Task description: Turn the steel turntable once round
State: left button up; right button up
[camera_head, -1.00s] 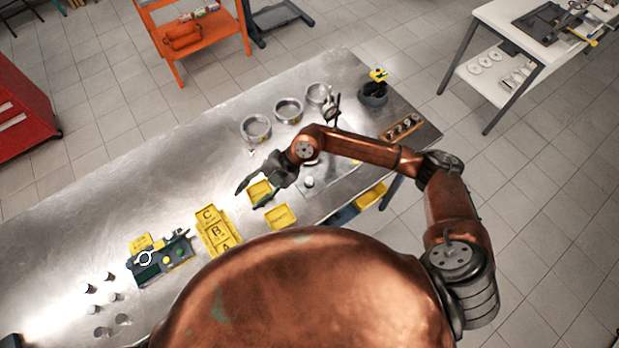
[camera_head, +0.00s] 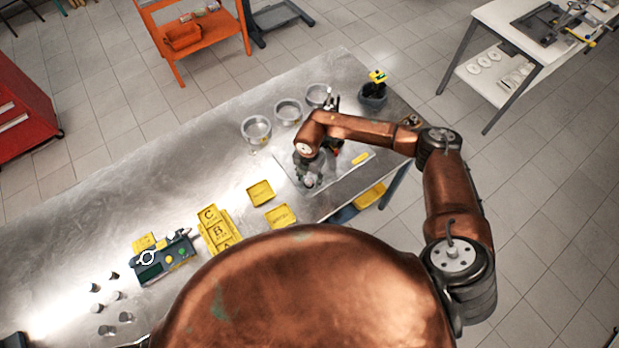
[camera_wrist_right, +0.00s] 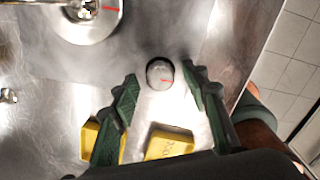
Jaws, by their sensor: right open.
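In the right wrist view, a round steel disc (camera_wrist_right: 112,8) with a red line and a raised centre shows at the upper left, cut by the frame edge. It looks like the turntable. A short steel knob (camera_wrist_right: 160,76) with a red line on top stands apart from it. The knob also shows in the head view (camera_head: 309,182). My right gripper (camera_wrist_right: 158,70) is open, with its fingers either side of the knob and visible gaps. In the head view my right gripper (camera_head: 310,168) is over the knob; my arm hides the area behind it. My left gripper is not in view.
Yellow trays (camera_head: 260,193) (camera_head: 280,215) lie left of the knob. Steel rings (camera_head: 256,129) stand behind, and a dark pot (camera_head: 373,94) with a yellow-topped item is at the far right. A control box (camera_head: 162,260) sits further left. The bench's middle left is clear.

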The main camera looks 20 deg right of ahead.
jog(key=shift+f, duration=0.2)
jog(key=shift+c, duration=0.3)
grip_shut()
